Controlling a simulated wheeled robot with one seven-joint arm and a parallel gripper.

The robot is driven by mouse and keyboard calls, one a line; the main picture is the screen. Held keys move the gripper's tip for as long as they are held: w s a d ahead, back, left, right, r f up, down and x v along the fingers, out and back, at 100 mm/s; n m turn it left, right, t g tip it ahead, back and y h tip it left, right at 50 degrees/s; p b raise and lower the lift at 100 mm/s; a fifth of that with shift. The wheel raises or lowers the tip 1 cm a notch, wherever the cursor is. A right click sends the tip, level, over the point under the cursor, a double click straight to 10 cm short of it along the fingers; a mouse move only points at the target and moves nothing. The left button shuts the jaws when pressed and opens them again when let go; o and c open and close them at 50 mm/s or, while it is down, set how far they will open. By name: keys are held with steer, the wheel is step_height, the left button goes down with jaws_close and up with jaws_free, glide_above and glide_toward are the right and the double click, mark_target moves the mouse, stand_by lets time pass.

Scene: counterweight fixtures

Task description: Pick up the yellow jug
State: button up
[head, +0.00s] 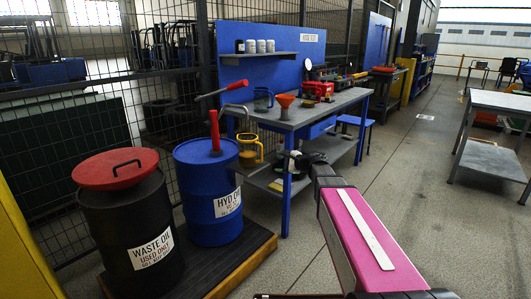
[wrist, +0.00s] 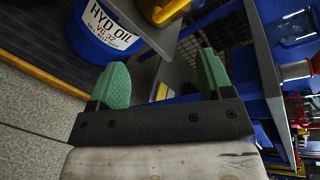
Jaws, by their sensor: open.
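The yellow jug (head: 250,151) is in the middle of the head view, just right of the blue drum and below the curved spout of its pump. A yellow rounded part (wrist: 166,10), which looks like the jug, shows at the top edge of the wrist view, cut off by the frame. My gripper (wrist: 163,78) is open, its two green finger pads wide apart with nothing between them. The yellow part lies beyond the fingertips, apart from them. In the head view my arm reaches toward the bench, right of the jug.
The blue HYD OIL drum (head: 209,190) with a red-handled pump (head: 215,133) and the black WASTE OIL drum (head: 130,225) stand on a low platform. The workbench (head: 310,112) holds a clear jug (head: 263,99) and a red funnel (head: 285,101).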

glide_toward(256, 159)
steer(key=shift+x, duration=2.95)
steer(key=shift+s+r, duration=0.1)
steer(key=shift+r, duration=0.05)
jaws_close()
